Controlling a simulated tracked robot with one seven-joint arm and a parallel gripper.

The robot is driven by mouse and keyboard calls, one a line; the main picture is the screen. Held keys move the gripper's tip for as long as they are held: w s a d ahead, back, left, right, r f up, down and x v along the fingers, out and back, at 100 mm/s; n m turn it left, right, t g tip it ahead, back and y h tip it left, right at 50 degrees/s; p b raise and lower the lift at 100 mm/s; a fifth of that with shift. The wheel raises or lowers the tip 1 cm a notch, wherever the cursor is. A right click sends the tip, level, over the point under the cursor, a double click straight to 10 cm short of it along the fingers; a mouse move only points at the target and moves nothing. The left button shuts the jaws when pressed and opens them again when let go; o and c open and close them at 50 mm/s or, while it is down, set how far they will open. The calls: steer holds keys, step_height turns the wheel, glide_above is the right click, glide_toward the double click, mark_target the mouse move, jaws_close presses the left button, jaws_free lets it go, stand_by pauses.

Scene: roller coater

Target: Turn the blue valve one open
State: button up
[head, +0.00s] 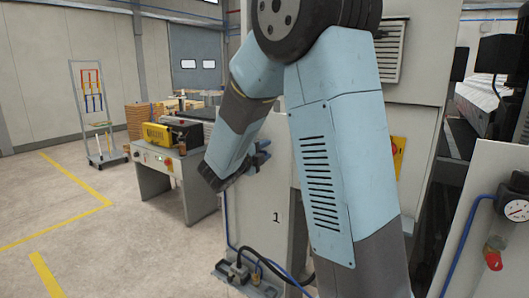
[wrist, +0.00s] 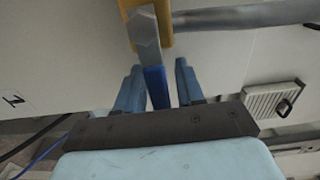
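The blue valve handle (wrist: 157,88) shows in the wrist view as a flat blue lever on a metal nut at a yellow valve body (wrist: 151,22). A grey pipe (wrist: 235,16) runs from the body to the right. My gripper (wrist: 157,80) is open, its two blue fingers on either side of the blue lever, with gaps visible on both sides. In the head view my gripper (head: 262,155) is beside the pale panel, partly behind my wrist. I cannot make out the valve there.
The pale panel (head: 275,195) carries a "1" label. Hoses and a fitting (head: 248,280) lie at its foot. A table (head: 165,165) with a yellow machine stands at left. A gauge (head: 516,209) and red knob (head: 493,252) are at right.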

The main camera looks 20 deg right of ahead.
steer(key=shift+o, duration=0.3)
steer(key=shift+s+a, duration=0.1)
steer(key=shift+a, duration=0.05)
steer(key=v, duration=1.3)
steer(key=shift+a, duration=0.25)
steer(key=shift+s+d, duration=0.1)
steer(key=shift+s, duration=0.1)
steer(key=s+d+f+m+g+y, duration=0.1)
steer(key=s+d+m+g+y, duration=0.25)
steer(key=s+d+m, duration=0.5)
steer(key=s+d+m+g+y, duration=0.25)
steer(key=s+m+g, duration=0.3)
steer(key=m, duration=0.65)
steer(key=s+a+r+m+t+y, duration=0.1)
steer(key=s+m+y, duration=0.3)
steer(key=m, duration=0.7)
steer(key=s+a+r+m+t+y, duration=0.1)
steer(key=s+a+m+t+y, duration=0.2)
steer(key=m, duration=0.9)
steer(key=s+y, duration=0.1)
steer(key=s, duration=0.2)
steer(key=shift+s+a+y, duration=0.25)
steer(key=shift+y, duration=0.05)
